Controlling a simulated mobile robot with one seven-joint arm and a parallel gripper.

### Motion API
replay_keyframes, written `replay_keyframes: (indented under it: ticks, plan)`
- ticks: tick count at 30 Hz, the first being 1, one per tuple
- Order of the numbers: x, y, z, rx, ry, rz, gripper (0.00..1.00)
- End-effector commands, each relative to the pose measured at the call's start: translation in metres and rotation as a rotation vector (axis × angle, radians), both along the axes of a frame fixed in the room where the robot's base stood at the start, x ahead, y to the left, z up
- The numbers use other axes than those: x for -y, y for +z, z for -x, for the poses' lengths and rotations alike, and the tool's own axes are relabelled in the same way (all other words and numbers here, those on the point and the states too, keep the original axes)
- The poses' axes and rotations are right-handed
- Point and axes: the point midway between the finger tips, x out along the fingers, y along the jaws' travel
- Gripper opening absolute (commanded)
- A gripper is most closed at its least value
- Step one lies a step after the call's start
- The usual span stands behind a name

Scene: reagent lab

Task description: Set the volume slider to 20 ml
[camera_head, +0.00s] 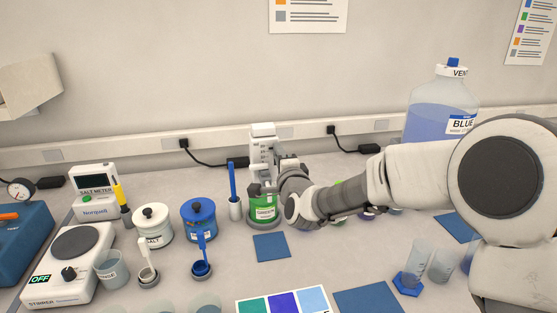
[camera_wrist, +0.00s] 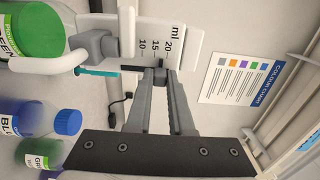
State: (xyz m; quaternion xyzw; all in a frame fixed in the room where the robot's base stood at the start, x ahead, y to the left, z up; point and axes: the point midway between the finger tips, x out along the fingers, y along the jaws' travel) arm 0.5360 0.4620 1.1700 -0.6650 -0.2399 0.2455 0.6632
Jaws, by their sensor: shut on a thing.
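The dispenser (camera_head: 263,130) is a white upright unit on top of a green-labelled bottle (camera_head: 263,207). In the wrist view its scale (camera_wrist: 157,38) appears sideways, with 10, 15, 20 and ml readable. The slider (camera_wrist: 147,68) is a dark piece beside the scale, partly hidden by my fingertips; I cannot tell its exact reading. My gripper (camera_wrist: 160,77) is shut on the slider, its fingers meeting at the scale's edge. The head view shows my gripper (camera_head: 280,165) at the right side of the dispenser. The green bottle (camera_wrist: 30,30) fills the wrist view's upper left.
A blue bottle (camera_wrist: 42,118) and another green-labelled bottle (camera_wrist: 38,153) stand near in the wrist view. A blue-lidded jar (camera_head: 199,220) and a salt jar (camera_head: 153,223) stand left of the dispenser. A blue mat (camera_head: 271,247) lies bare in front of it. A large blue bottle (camera_head: 440,100) stands behind my arm.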

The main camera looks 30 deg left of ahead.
Motion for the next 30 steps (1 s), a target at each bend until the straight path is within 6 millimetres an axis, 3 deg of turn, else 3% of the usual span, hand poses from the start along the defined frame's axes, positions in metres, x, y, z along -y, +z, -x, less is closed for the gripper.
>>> replay_keyframes:
  ticks: [2, 3, 8, 20, 30]
  plan:
    - [-0.001, 0.008, -0.001, 0.014, -0.001, -0.010, 0.00]
    - [-0.001, 0.008, -0.001, 0.014, -0.001, -0.011, 0.22]
    - [-0.001, 0.007, -0.001, 0.013, -0.001, -0.010, 0.50]
    - [0.005, 0.004, 0.005, 0.008, 0.000, -0.005, 0.50]
    - [0.041, 0.004, 0.049, 0.010, 0.000, -0.004, 0.50]
